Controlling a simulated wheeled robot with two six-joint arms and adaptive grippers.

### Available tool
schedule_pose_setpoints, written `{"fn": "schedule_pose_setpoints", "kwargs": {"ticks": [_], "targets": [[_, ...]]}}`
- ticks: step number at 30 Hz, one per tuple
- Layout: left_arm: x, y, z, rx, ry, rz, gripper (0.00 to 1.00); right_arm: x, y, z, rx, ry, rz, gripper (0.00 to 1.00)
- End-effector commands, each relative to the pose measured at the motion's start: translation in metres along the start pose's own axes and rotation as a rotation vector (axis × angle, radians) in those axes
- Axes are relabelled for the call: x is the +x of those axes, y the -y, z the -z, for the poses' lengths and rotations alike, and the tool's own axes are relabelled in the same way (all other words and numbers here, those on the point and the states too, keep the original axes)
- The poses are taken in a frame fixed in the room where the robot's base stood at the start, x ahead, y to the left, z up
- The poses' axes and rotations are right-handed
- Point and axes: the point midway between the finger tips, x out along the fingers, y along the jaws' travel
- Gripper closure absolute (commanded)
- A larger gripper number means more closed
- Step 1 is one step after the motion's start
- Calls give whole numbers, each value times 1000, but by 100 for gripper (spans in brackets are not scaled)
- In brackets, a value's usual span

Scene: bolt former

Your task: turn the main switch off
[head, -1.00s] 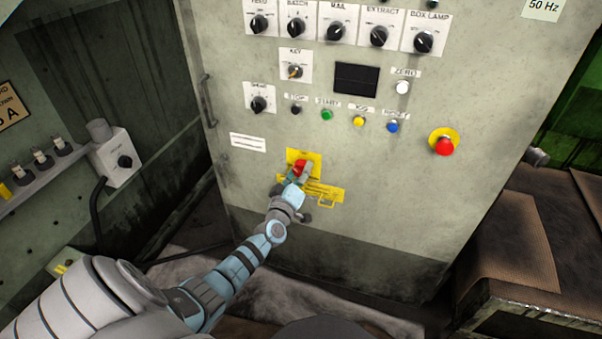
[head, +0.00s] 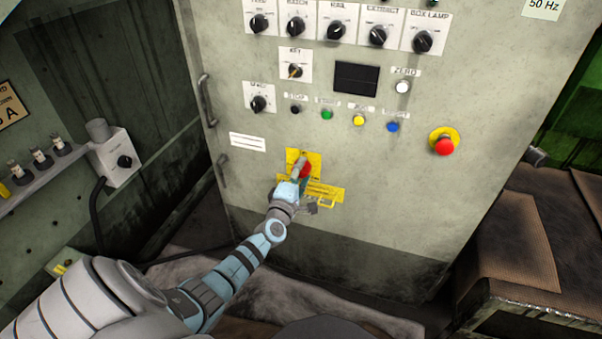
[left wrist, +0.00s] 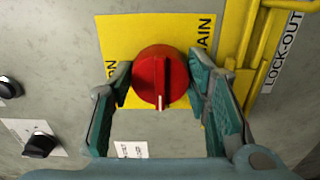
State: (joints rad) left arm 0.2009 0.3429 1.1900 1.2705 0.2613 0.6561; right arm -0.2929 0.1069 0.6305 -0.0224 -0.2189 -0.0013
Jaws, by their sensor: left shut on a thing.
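The main switch is a red round knob (left wrist: 152,72) on a yellow plate (left wrist: 190,35) lettered "ON" and "MAIN". In the left wrist view the knob's white mark points to the bottom of the picture. My left gripper (left wrist: 160,82) has its teal-padded fingers on either side of the knob and is shut on it. In the head view the red knob (head: 306,170) shows partly beside my left gripper (head: 300,172), low on the cabinet front. My right gripper is not in view.
A yellow lock-out bracket (left wrist: 262,50) sits beside the switch plate. Dials and coloured buttons line the cabinet (head: 380,210) above. A red emergency stop (head: 444,146) is at the right. A cabinet handle (head: 208,102) stands out at the left. The panel below the switch is mostly bare.

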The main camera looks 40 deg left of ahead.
Motion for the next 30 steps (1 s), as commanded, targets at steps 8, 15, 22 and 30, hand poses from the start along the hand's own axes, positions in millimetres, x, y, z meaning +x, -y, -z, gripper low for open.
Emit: {"fn": "schedule_pose_setpoints", "kwargs": {"ticks": [8,15,22,30], "targets": [[0,0,0,-20,1,1,84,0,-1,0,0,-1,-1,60],[0,0,-1,-20,1,1,53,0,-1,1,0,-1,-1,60],[0,0,0,-18,-1,0,36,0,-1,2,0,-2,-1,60],[-9,1,1,-15,-1,-1,36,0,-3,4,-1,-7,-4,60]]}}
